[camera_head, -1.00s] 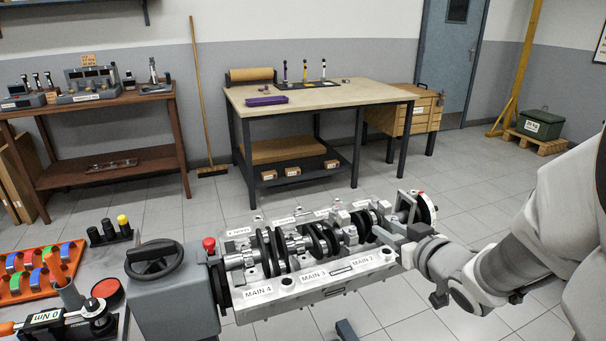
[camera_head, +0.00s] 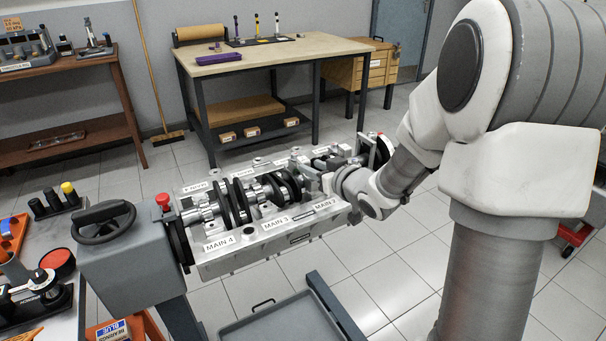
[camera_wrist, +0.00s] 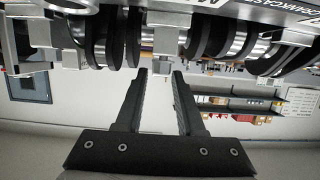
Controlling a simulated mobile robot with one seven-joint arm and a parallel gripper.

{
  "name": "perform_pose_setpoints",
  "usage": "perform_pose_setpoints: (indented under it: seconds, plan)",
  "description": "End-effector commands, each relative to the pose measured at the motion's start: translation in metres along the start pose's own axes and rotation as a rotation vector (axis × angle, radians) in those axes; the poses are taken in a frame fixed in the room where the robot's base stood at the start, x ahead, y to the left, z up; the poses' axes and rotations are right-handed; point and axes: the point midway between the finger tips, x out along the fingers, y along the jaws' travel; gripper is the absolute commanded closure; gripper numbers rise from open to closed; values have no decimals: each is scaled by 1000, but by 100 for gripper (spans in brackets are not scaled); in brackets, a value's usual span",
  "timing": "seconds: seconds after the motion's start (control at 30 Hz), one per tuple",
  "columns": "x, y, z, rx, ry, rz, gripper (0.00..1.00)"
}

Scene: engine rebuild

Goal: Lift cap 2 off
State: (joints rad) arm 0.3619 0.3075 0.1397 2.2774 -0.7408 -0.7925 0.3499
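The engine block (camera_head: 270,240) lies on a stand with its crankshaft (camera_head: 240,200) and main caps facing up. Its near edge has labels, including MAIN 2 (camera_head: 326,203). My gripper (camera_head: 326,178) is at the crankshaft near MAIN 2, and my wrist hides cap 2 there in the head view. In the wrist view my gripper's two black fingers (camera_wrist: 161,72) stand apart. A silver block (camera_wrist: 165,66), which looks like a main cap, shows at the fingertips, between them. I cannot tell whether the fingers touch it.
A grey stand head with a handwheel (camera_head: 104,222) is at the block's left end. A grey tray (camera_head: 285,325) lies below the block. A workbench (camera_head: 275,55) stands behind, and a tool table (camera_head: 20,255) is at the left. Floor is clear between block and workbench.

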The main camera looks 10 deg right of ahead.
Motion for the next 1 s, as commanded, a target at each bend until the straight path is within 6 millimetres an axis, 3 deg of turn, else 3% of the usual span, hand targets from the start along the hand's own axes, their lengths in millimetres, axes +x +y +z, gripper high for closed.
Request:
perform_pose_setpoints:
  seconds: [0.33, 0.63, 0.67, 0.87, 1.0]
  plan:
    - [45, -2, -3, -1, 0, -1, 62]
    - [51, -2, -4, -1, 0, 0, 62]
    - [51, -2, -4, -1, 0, 0, 64]
    - [51, -2, -4, -1, 0, 0, 100]
    - [51, -2, -4, -1, 0, 0, 100]
